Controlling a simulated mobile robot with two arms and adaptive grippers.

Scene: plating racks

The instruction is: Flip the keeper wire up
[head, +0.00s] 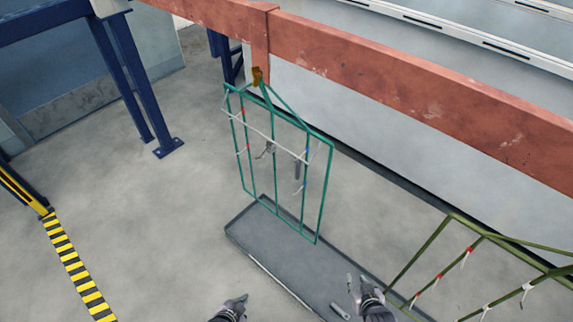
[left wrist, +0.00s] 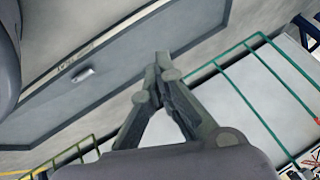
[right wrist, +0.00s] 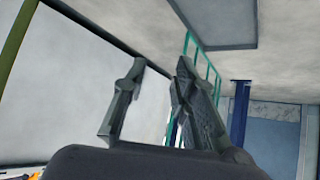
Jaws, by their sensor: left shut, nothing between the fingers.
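A teal wire rack (head: 325,190) hangs from the orange beam by a brown hook (head: 257,77). A thin pale wire (head: 265,135) runs slantwise across its upper part; it looks like the keeper wire, though I cannot be sure. Small grey parts (head: 267,149) hang on the rack below it. My left gripper (head: 245,298) is low in the head view, apart from the rack. Its fingertips meet in the left wrist view (left wrist: 161,64), with nothing between them. My right gripper (head: 356,279) is open and empty below and right of the rack; its fingers stand apart in the right wrist view (right wrist: 161,66).
A dark grey tray (head: 248,232) lies on the floor under the rack, with a small grey bar (head: 340,312) on it. An olive rack (head: 418,252) with pale and red clips is at the right. Blue posts (head: 128,85) stand at the left. Open floor lies left of the tray.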

